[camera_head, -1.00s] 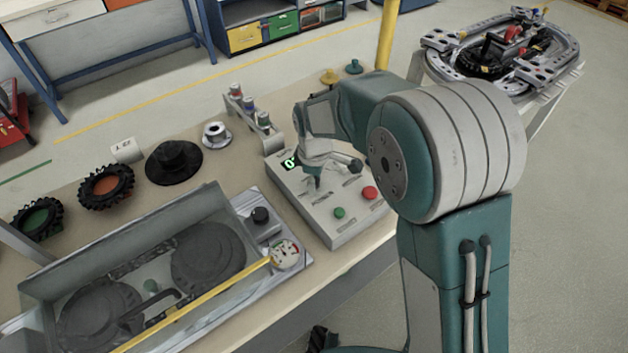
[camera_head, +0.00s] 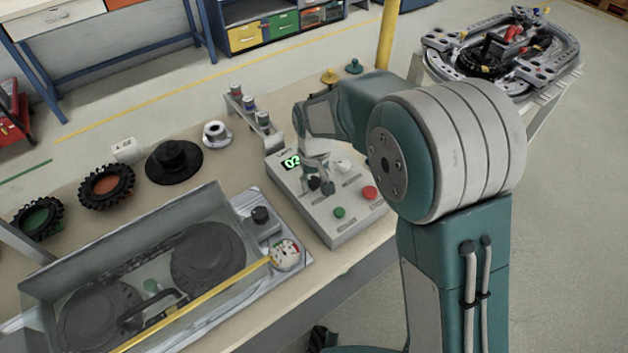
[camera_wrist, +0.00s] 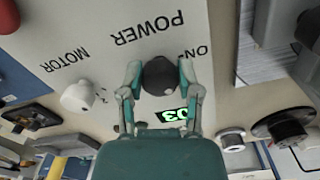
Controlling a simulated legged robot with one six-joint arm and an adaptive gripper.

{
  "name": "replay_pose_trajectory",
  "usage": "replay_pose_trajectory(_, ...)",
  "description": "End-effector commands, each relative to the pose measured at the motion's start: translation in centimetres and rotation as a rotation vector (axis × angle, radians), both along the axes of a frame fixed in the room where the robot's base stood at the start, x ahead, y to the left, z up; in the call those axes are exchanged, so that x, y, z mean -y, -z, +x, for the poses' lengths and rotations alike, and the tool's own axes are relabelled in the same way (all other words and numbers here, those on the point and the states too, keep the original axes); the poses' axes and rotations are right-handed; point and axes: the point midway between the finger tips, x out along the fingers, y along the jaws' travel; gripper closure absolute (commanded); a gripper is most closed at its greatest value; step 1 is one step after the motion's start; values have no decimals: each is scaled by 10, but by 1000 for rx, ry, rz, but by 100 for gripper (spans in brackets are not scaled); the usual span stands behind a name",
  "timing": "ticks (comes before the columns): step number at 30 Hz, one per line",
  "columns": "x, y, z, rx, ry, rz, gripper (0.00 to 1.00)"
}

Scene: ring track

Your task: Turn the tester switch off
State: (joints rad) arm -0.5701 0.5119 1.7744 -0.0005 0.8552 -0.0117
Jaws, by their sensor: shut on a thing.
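The tester is a light grey box (camera_head: 318,219) on the bench, with a lit green display (camera_head: 291,161) that also shows in the wrist view (camera_wrist: 170,115). In the wrist view, a round black knob (camera_wrist: 160,77) sits beside the word POWER, with ON printed to one side. My gripper (camera_wrist: 159,70) is shut on this knob, one finger on each side. In the head view my gripper (camera_head: 320,183) is low over the tester, and the knob is partly hidden by the fingers.
A white knob (camera_head: 342,164) beside MOTOR is close to my fingers. A green button (camera_head: 338,212) and a red button (camera_head: 369,193) are at the tester's front. A clear-covered case (camera_head: 215,280) stands left; a spool rack (camera_head: 250,117) stands behind.

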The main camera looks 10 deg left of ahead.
Motion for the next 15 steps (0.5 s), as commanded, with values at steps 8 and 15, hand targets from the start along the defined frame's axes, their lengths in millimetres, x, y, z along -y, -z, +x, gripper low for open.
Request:
replay_pose_trajectory(8, -1, 1, 0, 1, 244, 2, 100)
replay_pose_trajectory(15, -2, 1, 0, 1, 402, 1, 100)
